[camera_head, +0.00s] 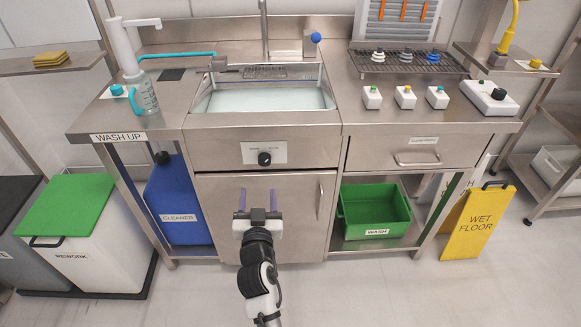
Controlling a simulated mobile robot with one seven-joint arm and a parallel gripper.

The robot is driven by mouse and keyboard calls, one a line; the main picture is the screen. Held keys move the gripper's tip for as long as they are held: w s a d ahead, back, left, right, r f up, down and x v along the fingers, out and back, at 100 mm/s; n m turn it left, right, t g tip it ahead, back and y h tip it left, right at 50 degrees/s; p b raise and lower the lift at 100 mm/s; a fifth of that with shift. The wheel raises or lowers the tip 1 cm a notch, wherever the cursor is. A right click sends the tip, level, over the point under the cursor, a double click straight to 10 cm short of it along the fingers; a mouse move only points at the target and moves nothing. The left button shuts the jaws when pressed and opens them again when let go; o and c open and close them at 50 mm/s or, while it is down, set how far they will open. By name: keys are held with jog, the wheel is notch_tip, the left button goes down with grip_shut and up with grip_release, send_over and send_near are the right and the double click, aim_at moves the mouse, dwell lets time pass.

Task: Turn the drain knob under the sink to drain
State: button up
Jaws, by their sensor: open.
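The drain knob (264,158) is a small black round knob on a pale labelled plate (280,152), set in the steel front panel below the sink. The label is too small to read, so I cannot tell which position the knob points to. The sink (262,98) above holds pale water. My gripper (258,192) is in front of the cabinet door, a little below the knob and slightly to its left in the picture. Its two fingers point up and stand wide apart with nothing between them. It appears clear of the knob.
A steel cabinet door (305,215) with a vertical handle lies behind my gripper. A green wash crate (374,212) sits on the lower shelf to the right, a blue cleaner container (178,200) to the left. A yellow wet floor sign (477,225) stands at right. The front floor is clear.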

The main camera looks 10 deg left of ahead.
aim_at(265, 162)
jog(key=p+x, duration=0.1)
jog(key=x, duration=0.3)
jog(key=d+f+p+x, duration=0.1)
jog(key=x, duration=0.3)
jog(key=p+x, duration=0.2)
jog(key=x, duration=0.2)
jog(key=shift+w+d+f, duration=0.2)
jog(key=shift+x, duration=0.8)
jog(key=shift+f, duration=0.15)
jog(key=c, duration=1)
jog(key=shift+o, duration=0.2)
